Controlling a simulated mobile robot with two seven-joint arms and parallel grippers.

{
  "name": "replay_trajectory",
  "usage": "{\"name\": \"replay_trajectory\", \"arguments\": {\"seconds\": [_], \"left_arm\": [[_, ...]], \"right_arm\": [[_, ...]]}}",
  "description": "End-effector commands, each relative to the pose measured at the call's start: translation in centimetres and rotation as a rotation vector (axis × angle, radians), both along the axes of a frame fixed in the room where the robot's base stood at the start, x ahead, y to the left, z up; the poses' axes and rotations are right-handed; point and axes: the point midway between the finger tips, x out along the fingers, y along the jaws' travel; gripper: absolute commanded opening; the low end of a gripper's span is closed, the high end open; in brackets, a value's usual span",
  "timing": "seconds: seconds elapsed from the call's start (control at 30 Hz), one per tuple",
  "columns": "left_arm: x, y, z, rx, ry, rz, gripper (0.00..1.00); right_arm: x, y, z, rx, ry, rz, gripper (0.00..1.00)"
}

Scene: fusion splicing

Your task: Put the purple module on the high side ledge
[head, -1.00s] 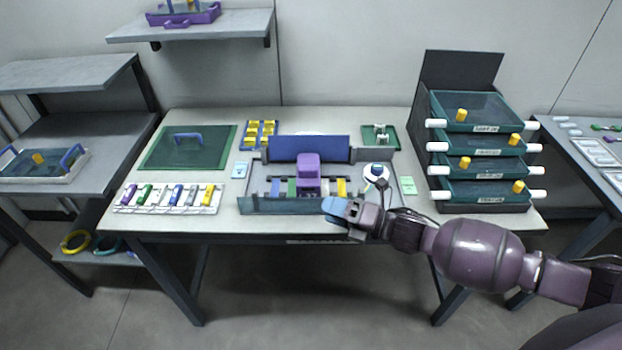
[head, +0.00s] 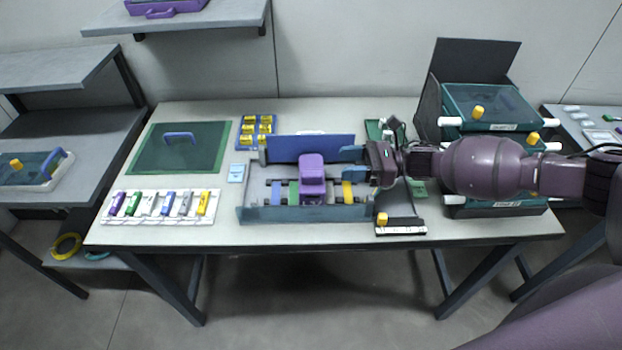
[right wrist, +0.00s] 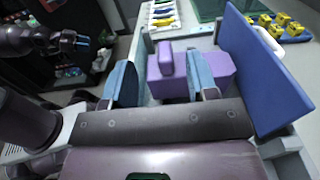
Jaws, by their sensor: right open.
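The purple module (head: 312,178) sits in the middle of the grey fixture (head: 265,213) on the table. My right gripper (head: 352,165) is open just to its right in the head view, with its blue fingers pointing at it. In the right wrist view the module (right wrist: 190,80) lies ahead of the open right gripper (right wrist: 162,82); whether the fingers reach around it I cannot tell. A high grey ledge (head: 50,68) stands at the left, its visible top bare. My left gripper (right wrist: 78,42) shows small in the right wrist view; its jaws are unclear.
A wall shelf (head: 190,18) holds a purple case. A blue panel (head: 310,148) stands behind the module. Colored modules lie in a white rack (head: 160,206) at left. Stacked drawers (head: 488,105) stand at right. A yellow-knobbed dark item (head: 400,228) lies near the front edge.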

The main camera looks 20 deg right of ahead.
Motion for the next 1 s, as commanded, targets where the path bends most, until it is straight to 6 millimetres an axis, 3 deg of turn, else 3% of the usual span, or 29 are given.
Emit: {"name": "replay_trajectory", "arguments": {"seconds": [0.17,0.3,0.63,1.0], "left_arm": [[0.0,0.0,-0.7,0.000,0.005,-0.001,0.43],[0.4,-0.1,-0.1,0.000,-0.004,-0.003,0.43],[0.9,-0.1,0.4,-0.001,-0.017,-0.005,0.43],[1.0,-0.2,1.0,0.000,-0.023,-0.005,0.43]], "right_arm": [[0.0,0.1,-3.3,0.001,0.003,0.000,0.53],[0.5,1.7,-3.0,0.001,-0.002,0.001,0.53],[1.0,3.4,-3.0,0.002,-0.002,0.000,0.53],[2.1,7.3,-3.1,0.000,0.000,0.001,0.53]]}}
